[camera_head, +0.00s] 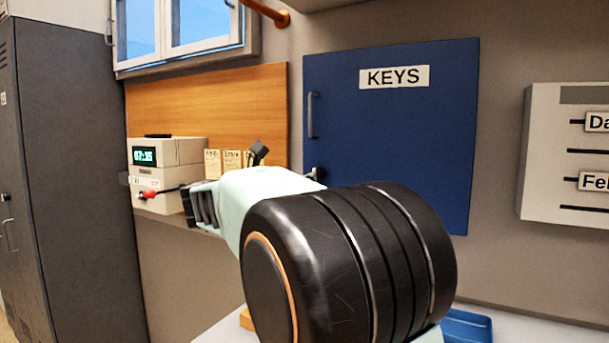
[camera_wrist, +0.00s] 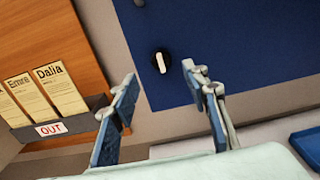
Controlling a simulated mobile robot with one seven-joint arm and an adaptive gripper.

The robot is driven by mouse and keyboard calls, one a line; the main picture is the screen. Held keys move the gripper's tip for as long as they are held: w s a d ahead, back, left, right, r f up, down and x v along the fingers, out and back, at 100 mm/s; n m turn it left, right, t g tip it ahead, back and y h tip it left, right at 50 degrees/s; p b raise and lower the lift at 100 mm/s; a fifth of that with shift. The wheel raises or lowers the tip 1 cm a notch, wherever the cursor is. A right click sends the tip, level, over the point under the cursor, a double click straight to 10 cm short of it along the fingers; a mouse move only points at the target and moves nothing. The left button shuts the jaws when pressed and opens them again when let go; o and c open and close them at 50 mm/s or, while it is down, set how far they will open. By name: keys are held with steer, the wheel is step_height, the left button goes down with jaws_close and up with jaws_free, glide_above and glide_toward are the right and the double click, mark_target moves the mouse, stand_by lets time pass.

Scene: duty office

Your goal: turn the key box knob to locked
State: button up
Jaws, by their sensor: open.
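The key box (camera_head: 390,140) is a blue wall panel with a "KEYS" label (camera_head: 394,77) and a grey handle (camera_head: 313,115) at its left. In the wrist view its knob (camera_wrist: 159,62) is a black disc with a white pointer, low on the blue door (camera_wrist: 225,45). The pointer lies roughly along the door's left edge. My gripper (camera_wrist: 159,75) is open and empty. Its two fingers frame the knob in that view, apparently short of it.
Left of the box are a wooden board (camera_head: 215,100) and name cards (camera_wrist: 60,90) in a holder marked "OUT" (camera_wrist: 52,129). A clock device (camera_head: 165,155) stands further left. A blue tray (camera_head: 466,326) lies below the box. A white board (camera_head: 565,155) hangs at right.

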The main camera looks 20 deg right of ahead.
mark_target(320, 168)
steer(key=x, duration=0.8)
steer(key=shift+c, duration=0.3)
jaws_close()
steer(key=shift+n+p, duration=0.4)
steer(key=shift+p, duration=0.1)
steer(key=shift+w+a+f+n+p, duration=0.1)
steer(key=shift+n+p, duration=2.55)
steer(key=shift+n, duration=1.6)
steer(key=shift+a+f+n+p, duration=0.1)
steer(key=shift+n+p, duration=2.5)
steer(key=shift+n, duration=1.65)
